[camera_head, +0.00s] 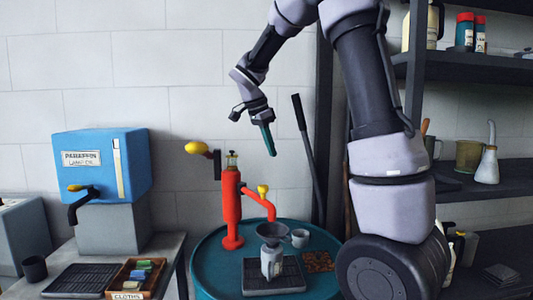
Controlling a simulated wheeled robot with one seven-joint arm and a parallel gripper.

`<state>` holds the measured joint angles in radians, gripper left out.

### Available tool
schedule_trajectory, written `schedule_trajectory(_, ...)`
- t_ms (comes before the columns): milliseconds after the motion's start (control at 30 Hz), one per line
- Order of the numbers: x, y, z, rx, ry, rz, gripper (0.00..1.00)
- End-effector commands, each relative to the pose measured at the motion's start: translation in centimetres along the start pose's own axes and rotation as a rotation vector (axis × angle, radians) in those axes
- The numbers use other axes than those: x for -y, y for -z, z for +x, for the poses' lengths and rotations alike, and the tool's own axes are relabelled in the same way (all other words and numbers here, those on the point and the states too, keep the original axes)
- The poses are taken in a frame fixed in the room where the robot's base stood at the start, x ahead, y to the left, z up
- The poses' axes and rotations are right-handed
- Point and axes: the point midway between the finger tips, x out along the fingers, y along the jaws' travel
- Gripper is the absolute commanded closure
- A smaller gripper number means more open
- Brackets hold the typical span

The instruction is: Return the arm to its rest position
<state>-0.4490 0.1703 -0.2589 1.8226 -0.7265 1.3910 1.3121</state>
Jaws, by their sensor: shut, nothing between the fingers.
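My gripper (268,140) is in the upper middle of the head view, at the end of my raised, bent arm. Its teal fingers are together and point down, with nothing held between them. It hangs in the air above and in front of the round teal drum top (207,262), apart from everything on it. The red hand pump (231,205) with yellow knobs stands on the drum to the lower left of the gripper. My arm hides part of the shelving behind it.
A funnel (272,231) sits on a small container (271,262) on a dark tray (289,275). A blue paraffin tank (100,165) stands at left, near a cloth box (130,279). Dark shelves (470,72) with cans are at right. A long black lever (305,140) rises right of the gripper.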

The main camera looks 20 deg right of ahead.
Motion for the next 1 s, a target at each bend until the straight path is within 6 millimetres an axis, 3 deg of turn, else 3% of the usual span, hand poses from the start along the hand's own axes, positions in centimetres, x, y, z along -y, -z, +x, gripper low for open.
schedule_trajectory(167,-0.3,0.1,-0.1,0.01,0.006,-0.009,1.0)
schedule_trajectory(267,-1.6,0.5,-0.7,0.048,0.03,-0.051,1.0)
schedule_trajectory(633,-11.9,0.5,-4.6,0.229,0.329,-0.427,1.0)
schedule_trajectory(1000,-20.8,-2.2,-6.2,0.127,0.679,-0.762,1.0)
